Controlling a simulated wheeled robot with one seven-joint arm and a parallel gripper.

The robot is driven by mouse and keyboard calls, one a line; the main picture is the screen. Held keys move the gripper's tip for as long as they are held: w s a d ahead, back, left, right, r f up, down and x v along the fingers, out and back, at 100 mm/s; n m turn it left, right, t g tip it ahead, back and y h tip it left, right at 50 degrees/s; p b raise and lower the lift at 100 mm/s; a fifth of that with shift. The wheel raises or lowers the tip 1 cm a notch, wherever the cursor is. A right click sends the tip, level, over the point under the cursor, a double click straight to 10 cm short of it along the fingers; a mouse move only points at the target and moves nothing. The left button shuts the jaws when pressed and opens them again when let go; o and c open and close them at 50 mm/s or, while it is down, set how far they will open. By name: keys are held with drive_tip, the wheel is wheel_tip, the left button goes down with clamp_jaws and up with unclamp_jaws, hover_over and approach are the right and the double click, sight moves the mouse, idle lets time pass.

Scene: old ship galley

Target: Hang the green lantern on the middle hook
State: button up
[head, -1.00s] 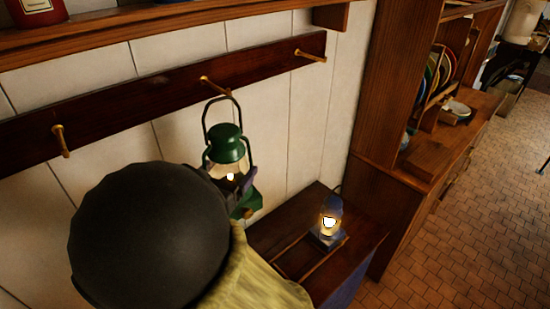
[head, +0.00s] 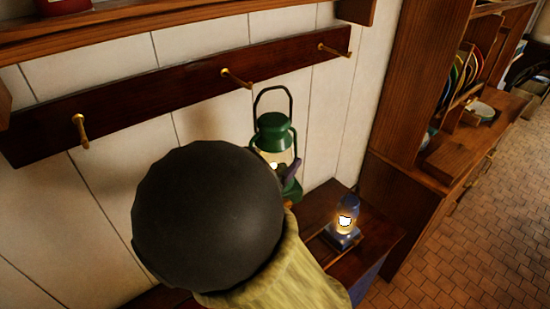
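The green lantern (head: 272,124) is upright in the air in front of the wall, its wire handle raised. The handle's top is just right of the middle hook's tip in the picture, with a small gap between them. The middle hook (head: 237,79) is a bare brass peg on the dark wooden rail (head: 160,95). My gripper (head: 290,172) is at the lantern's lower body and appears shut on it. My dark round arm joint hides most of the gripper and part of the lantern's base.
Left hook (head: 80,130) and right hook (head: 335,50) are bare. A lit blue lantern (head: 345,222) stands on a low wooden cabinet (head: 380,240) below. A shelf (head: 170,22) runs above the rail. A tall dresser (head: 410,100) with plates stands to the right.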

drive_tip(key=shift+w, duration=0.1)
drive_tip(key=w+a+f, duration=0.1)
drive_tip(key=w+a, duration=0.4)
drive_tip(key=w, duration=0.3)
drive_tip(key=shift+a+f+b, duration=0.25)
drive_tip(key=shift+f+b, duration=0.1)
drive_tip(key=shift+f, duration=0.05)
idle(1.4)
idle(0.6)
drive_tip(key=o, duration=1.6)
drive_tip(key=shift+c, duration=0.2)
drive_tip(key=shift+f, duration=0.15)
drive_tip(key=shift+s+a, duration=0.1)
